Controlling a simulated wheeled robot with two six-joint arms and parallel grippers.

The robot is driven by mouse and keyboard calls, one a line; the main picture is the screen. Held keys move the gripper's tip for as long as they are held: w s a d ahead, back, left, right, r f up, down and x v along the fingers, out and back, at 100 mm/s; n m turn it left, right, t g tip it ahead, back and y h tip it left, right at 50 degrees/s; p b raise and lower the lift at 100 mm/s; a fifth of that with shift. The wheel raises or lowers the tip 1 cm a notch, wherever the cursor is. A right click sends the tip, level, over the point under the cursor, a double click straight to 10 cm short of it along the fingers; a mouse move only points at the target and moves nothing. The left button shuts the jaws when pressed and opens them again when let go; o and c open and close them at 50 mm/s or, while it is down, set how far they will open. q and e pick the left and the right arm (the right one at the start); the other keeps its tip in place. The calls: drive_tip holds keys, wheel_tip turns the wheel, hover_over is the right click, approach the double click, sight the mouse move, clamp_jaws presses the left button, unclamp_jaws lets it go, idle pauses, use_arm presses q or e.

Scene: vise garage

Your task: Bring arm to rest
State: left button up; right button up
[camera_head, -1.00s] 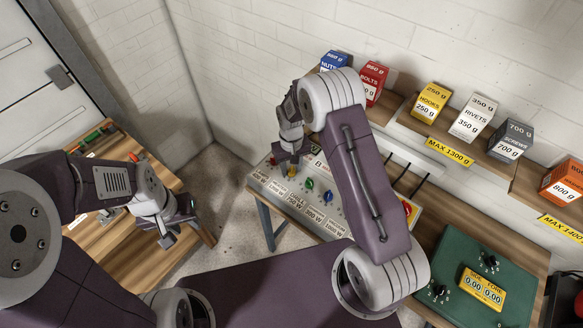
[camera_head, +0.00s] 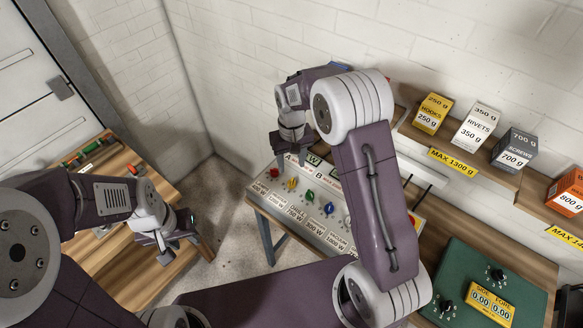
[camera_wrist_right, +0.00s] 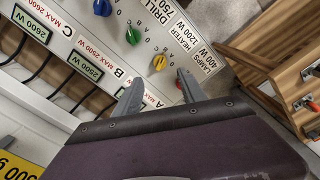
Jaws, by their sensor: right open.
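My right gripper (camera_head: 294,160) is in front of the wall, above the back edge of a control panel (camera_head: 335,240) with coloured knobs. In the right wrist view its two fingers (camera_wrist_right: 160,92) are spread apart with nothing between them. The yellow knob (camera_wrist_right: 159,62) and red knob lie beyond the fingertips, apart from them.
A green box (camera_head: 460,268) with a yellow display sits on the right bench. Labelled weight boxes, such as the yellow hooks box (camera_head: 432,113), stand on wall shelves. A bare floor gap (camera_head: 232,200) lies between the benches.

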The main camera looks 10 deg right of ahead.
idle(0.3)
drive_tip(key=shift+w+d, duration=0.1)
drive_tip(key=s+d+r+m+t+b, duration=0.1)
drive_tip(key=s+d+r+b, duration=0.15)
drive_tip(key=s+r, duration=0.2)
drive_tip(key=s+d+f, duration=0.1)
drive_tip(key=s+f, duration=0.1)
drive_tip(key=s, duration=0.5)
drive_tip(key=s+f, duration=0.2)
drive_tip(key=s, duration=0.4)
drive_tip(key=shift+s+d+f, duration=0.35)
drive_tip(key=shift+d, duration=0.05)
drive_tip(key=shift+s, duration=0.15)
